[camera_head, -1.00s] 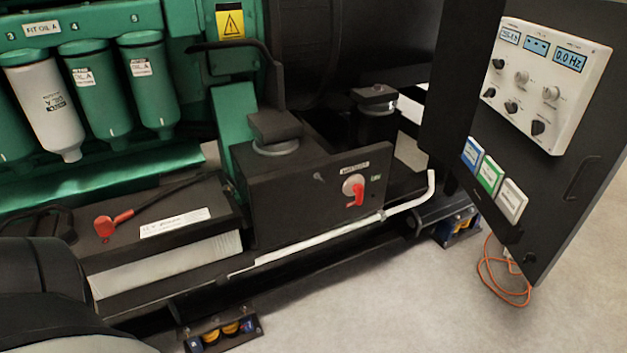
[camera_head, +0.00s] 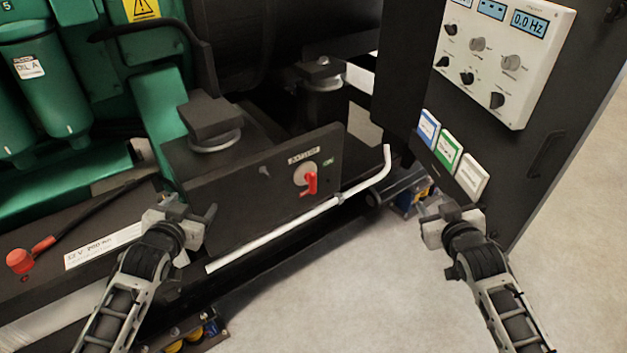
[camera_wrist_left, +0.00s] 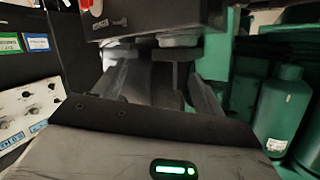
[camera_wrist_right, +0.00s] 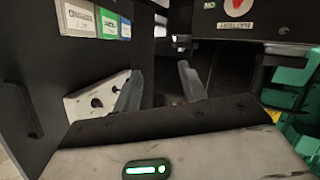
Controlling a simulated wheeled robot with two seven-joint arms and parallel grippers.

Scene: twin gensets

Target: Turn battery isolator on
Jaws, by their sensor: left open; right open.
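The battery isolator is a red handle (camera_head: 311,184) on a round pale dial, on the front of a black box (camera_head: 240,200) with a "BATTERY" label. The handle points roughly downward; a small green mark sits right of the dial. Red also shows at the top edge of the left wrist view (camera_wrist_left: 85,5) and the right wrist view (camera_wrist_right: 237,7). My left gripper (camera_head: 190,209) is open and empty, left of the handle before the box's left end. My right gripper (camera_head: 450,209) is open and empty, right of the handle before the control panel. Neither touches the handle.
A white pipe (camera_head: 290,227) runs below the isolator box. The black control cabinet panel (camera_head: 548,150) with a white instrument plate (camera_head: 500,60) stands at right. Grey floor (camera_head: 330,300) is clear in front.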

